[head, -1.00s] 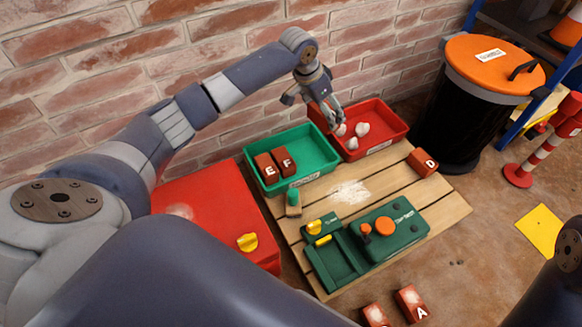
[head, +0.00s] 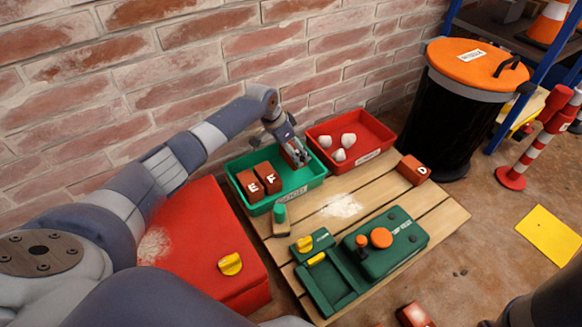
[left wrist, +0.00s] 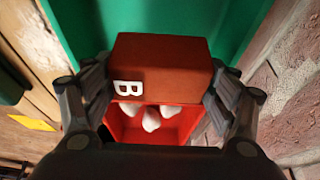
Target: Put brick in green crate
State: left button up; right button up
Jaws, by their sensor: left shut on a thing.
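My left gripper (head: 298,158) is shut on a red brick marked B (left wrist: 165,65), holding it between both fingers in the left wrist view. In the head view the fingers point down at the right part of the green crate (head: 316,183), and the brick is mostly hidden between them. I cannot tell whether it touches the crate floor. Brick E (head: 249,186) and brick F (head: 267,176) stand side by side in the crate's left part. My right gripper is not in view.
A red crate (head: 382,148) with white lumps stands right of the green crate. Brick D (head: 413,170) lies on the wooden pallet (head: 410,262), with a green tester (head: 385,250). The brick wall (head: 190,90) is close behind. A black bin (head: 445,120) stands at the right.

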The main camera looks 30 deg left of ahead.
pick_arm(q)
jog(key=shift+f+b, duration=1.65)
jog(key=shift+f, duration=0.75)
jog(key=shift+r, duration=0.15)
jog(key=o, duration=1.6)
jog(key=shift+f, duration=0.25)
